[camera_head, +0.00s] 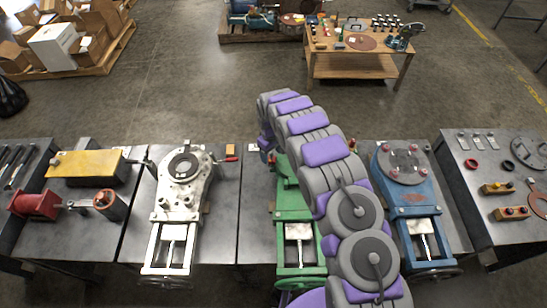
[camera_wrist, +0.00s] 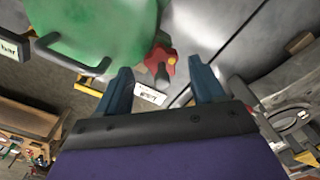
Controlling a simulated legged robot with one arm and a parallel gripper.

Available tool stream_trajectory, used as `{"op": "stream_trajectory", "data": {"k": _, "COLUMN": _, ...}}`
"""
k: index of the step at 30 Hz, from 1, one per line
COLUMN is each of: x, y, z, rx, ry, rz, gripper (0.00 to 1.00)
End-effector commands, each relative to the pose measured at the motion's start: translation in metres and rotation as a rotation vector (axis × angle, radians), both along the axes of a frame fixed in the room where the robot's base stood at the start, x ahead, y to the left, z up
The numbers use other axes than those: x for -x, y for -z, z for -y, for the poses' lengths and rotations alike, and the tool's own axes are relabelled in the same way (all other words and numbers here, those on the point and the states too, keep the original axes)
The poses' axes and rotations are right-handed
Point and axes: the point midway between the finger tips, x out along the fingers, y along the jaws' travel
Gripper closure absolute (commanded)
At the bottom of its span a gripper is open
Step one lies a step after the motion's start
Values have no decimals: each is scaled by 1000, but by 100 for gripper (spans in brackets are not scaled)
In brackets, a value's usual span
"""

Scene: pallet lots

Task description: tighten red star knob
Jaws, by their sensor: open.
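In the head view the green machine (camera_head: 287,186) stands on the middle bench, partly hidden by my purple and grey arm. A small red spot at its upper left may be the knob.
A white machine (camera_head: 183,190) stands to the left and a blue machine (camera_head: 407,190) to the right. A white label (camera_wrist: 150,94) and a curved grey handle (camera_wrist: 72,60) show near my gripper. Open floor (camera_head: 200,90) lies behind the benches.

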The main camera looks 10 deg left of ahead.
Motion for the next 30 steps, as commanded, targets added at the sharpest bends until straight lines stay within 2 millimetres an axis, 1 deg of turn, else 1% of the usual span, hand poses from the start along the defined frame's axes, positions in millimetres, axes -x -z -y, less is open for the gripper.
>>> {"op": "stream_trajectory", "data": {"k": 1, "x": 1, "y": 10, "z": -2, "rx": -1, "ry": -2, "rz": -1, "gripper": 32}}
{"op": "stream_trajectory", "data": {"k": 4, "x": 0, "y": 17, "z": 2, "rx": -6, "ry": -1, "rz": 2, "gripper": 32}}
{"op": "stream_trajectory", "data": {"k": 10, "x": 1, "y": 17, "z": 15, "rx": -18, "ry": 2, "rz": -1, "gripper": 32}}
{"op": "stream_trajectory", "data": {"k": 14, "x": 1, "y": 17, "z": 16, "rx": -19, "ry": 2, "rz": -2, "gripper": 33}}
{"op": "stream_trajectory", "data": {"k": 22, "x": -2, "y": 20, "z": 2, "rx": -6, "ry": 0, "rz": 4, "gripper": 59}}
{"op": "stream_trajectory", "data": {"k": 30, "x": 0, "y": 20, "z": 6, "rx": -12, "ry": -1, "rz": 1, "gripper": 85}}
